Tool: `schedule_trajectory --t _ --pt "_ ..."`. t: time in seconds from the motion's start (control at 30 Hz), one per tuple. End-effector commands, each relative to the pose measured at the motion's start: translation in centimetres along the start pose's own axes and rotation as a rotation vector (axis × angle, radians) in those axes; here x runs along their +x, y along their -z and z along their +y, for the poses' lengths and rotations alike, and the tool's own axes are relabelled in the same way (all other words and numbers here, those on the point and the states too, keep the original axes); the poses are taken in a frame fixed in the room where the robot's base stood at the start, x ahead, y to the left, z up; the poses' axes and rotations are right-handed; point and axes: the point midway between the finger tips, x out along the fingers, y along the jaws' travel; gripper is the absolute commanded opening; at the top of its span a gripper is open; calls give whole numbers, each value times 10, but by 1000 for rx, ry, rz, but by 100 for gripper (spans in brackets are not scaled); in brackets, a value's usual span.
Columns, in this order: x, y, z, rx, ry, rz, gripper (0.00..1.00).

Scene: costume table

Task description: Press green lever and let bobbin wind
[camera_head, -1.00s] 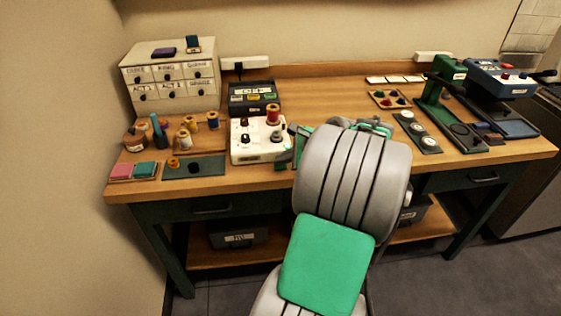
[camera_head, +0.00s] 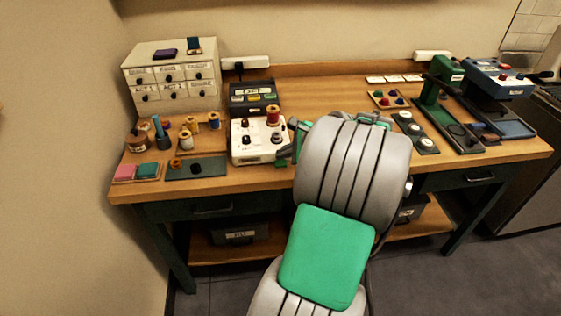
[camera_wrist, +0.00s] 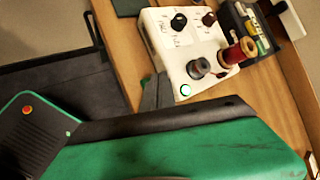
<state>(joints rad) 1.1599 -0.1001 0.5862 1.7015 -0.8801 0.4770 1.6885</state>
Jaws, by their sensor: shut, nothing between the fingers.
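The bobbin winder is a white box (camera_head: 244,151) with a dark knob, left of my arm on the bench; it also shows in the wrist view (camera_wrist: 171,40). A red thread spool (camera_wrist: 240,52) stands upright at its far side, and a grey bobbin (camera_wrist: 198,68) sits on its top. A small round green-ringed part (camera_wrist: 185,90) shows at its near corner; I cannot make out a separate green lever. My gripper (camera_wrist: 157,92) is shut and empty, its grey tips close beside that corner. I cannot tell whether they touch. In the head view my gripper (camera_head: 289,151) is at the box's right side.
A dark unit with coloured labels (camera_head: 254,97) stands behind the winder. Thread spools (camera_head: 186,139), a dark green mat (camera_head: 205,169) and a drawer cabinet (camera_head: 171,75) are to the left. Green (camera_head: 441,100) and blue (camera_head: 499,80) presses stand right.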

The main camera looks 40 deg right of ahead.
Motion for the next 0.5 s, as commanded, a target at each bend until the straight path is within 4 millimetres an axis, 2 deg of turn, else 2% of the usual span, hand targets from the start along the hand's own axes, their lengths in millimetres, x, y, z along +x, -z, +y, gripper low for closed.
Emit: schedule_trajectory --t 0.5 --pt "-31 -22 -22 0 0 0 0"
